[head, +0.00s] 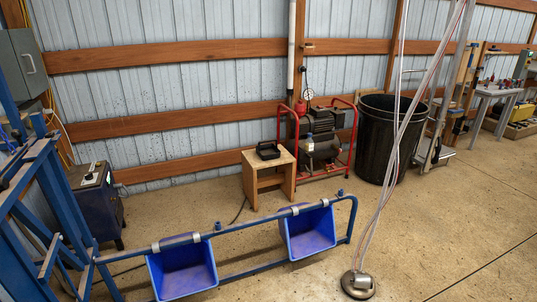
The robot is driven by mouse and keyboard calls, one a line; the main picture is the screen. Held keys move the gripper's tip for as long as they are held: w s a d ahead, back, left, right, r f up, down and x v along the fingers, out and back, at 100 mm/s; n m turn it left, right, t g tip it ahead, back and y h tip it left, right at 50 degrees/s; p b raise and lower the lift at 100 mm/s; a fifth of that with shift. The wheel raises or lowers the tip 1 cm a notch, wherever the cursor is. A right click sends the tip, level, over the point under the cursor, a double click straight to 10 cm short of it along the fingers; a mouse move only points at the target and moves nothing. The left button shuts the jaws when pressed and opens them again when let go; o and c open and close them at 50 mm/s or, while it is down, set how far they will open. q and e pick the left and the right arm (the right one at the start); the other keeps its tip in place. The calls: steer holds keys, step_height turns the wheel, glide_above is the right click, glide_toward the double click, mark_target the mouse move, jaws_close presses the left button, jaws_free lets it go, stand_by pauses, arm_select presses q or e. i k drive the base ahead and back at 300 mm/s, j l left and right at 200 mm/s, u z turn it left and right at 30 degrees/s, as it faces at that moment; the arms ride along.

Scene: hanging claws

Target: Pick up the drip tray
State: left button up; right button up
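A small black tray (268,150), which looks like the drip tray, sits on top of a low wooden stool (256,160) in the middle distance. The tray is dark with raised edges; its inside is too small to make out. Neither of my grippers is in view, and nothing is seen touching the tray.
A blue pipe rail with two blue bins (183,272) stands between me and the stool. A red-framed compressor (318,140) and a black barrel (385,140) stand right of the stool. Clear hoses hang down to a metal piece (358,284). Concrete floor at right is open.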

mark_target(271, 151)
steer(key=i+l+z, duration=0.25)
steer(key=i+z, duration=0.25)
steer(key=i, duration=0.45)
steer(key=i+j+z, duration=0.15)
steer(key=i+z, duration=0.3)
steer(key=i, duration=0.45)
steer(key=i+l+z, duration=0.2)
steer(key=i+z, duration=0.15)
steer(key=i, duration=0.3)
steer(key=i+z, duration=0.35)
steer(key=i, duration=0.3)
steer(key=i+j+z, duration=0.1)
steer(key=i+z, duration=0.25)
steer(key=i, duration=0.35)
steer(key=i+j+u, duration=0.15)
steer(key=i+u, duration=0.75)
steer(key=i+l+u, duration=0.1)
steer(key=i+u, duration=0.35)
steer(key=i+l+u, duration=0.4)
steer(key=i+j+u, duration=0.2)
steer(key=u, duration=0.2)
steer(key=i+j+u, duration=0.1)
steer(key=i+u, duration=0.5)
steer(key=u, duration=0.2)
steer(key=i+u, duration=0.4)
steer(key=k+l, duration=0.05)
steer(key=k, duration=0.05)
